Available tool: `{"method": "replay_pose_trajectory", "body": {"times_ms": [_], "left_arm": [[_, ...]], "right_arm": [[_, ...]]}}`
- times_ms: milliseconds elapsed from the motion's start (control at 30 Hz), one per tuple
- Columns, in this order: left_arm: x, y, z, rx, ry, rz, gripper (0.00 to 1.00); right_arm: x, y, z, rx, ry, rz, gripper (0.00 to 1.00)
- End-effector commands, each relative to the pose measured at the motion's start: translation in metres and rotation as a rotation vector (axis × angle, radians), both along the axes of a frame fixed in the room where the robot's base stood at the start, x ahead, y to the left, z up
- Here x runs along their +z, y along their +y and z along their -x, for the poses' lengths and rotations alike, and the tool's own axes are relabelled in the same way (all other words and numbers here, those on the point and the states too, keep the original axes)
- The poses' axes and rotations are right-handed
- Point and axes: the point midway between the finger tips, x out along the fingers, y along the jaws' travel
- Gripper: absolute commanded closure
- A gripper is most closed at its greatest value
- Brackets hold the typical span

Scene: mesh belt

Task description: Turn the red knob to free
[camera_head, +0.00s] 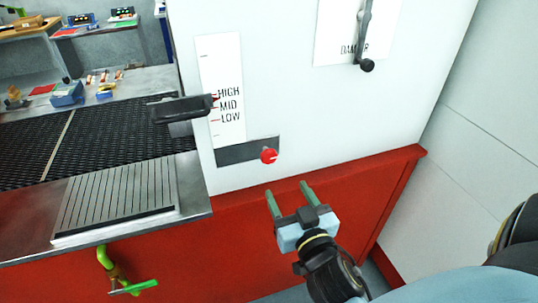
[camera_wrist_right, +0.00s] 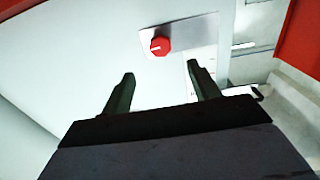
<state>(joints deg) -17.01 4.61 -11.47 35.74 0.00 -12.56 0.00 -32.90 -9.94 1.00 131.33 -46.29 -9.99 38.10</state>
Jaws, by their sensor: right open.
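The red knob (camera_head: 268,155) is a small knob on a dark strip low on the white cabinet front. In the right wrist view the red knob (camera_wrist_right: 160,46) looks faceted, with a small pale mark at its left side. My right gripper (camera_head: 290,193) is open and empty, just below and to the right of the knob in the head view. In the wrist view its two fingers (camera_wrist_right: 158,85) are apart, and the knob shows beyond them, between their tips. The fingers do not appear to touch the knob. My left gripper is not in view.
A dark lever (camera_head: 182,107) juts out beside the HIGH, MID, LOW scale (camera_head: 222,90). A damper handle (camera_head: 365,40) hangs at upper right. A green-handled valve (camera_head: 130,287) is at lower left. The mesh belt (camera_head: 90,135) lies left of the cabinet. A red ledge (camera_head: 390,165) runs beneath the panel.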

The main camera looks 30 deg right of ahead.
Motion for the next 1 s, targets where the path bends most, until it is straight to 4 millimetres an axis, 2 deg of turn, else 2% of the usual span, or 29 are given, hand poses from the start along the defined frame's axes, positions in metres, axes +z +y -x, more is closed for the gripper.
{"method": "replay_pose_trajectory", "body": {"times_ms": [167,600,800,1000], "left_arm": [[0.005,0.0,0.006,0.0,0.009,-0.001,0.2],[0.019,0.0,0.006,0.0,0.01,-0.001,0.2],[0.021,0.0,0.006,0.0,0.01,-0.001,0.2],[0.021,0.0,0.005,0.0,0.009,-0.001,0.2]], "right_arm": [[0.003,-0.005,-0.021,0.001,-0.004,0.005,0.39],[0.002,-0.024,-0.101,0.001,-0.001,0.003,0.39],[0.001,-0.029,-0.122,0.002,0.0,0.001,0.39],[0.0,-0.03,-0.127,0.002,0.0,0.001,0.39]]}}
